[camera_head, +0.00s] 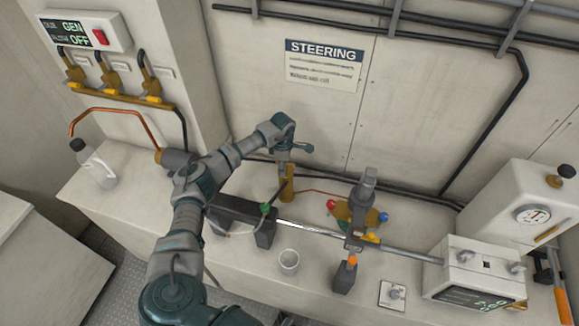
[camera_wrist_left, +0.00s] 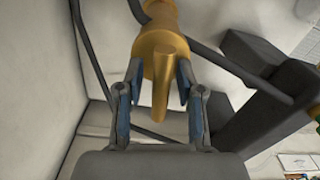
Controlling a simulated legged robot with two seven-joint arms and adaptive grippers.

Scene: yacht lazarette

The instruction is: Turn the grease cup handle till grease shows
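The brass grease cup (camera_head: 287,190) stands at the back of the white bench, at the end of a thin copper pipe. My left gripper (camera_head: 285,165) points down at it from above. In the left wrist view, the cup's round brass body (camera_wrist_left: 160,45) and its narrow upright handle (camera_wrist_left: 160,95) show close up. The fingers of my left gripper (camera_wrist_left: 160,82) are spread, one on each side of the handle, with gaps beside it. The fingertips are close to the brass body; contact cannot be told. No grease can be made out. My right gripper is not in view.
A white bottle (camera_head: 95,165) stands left.

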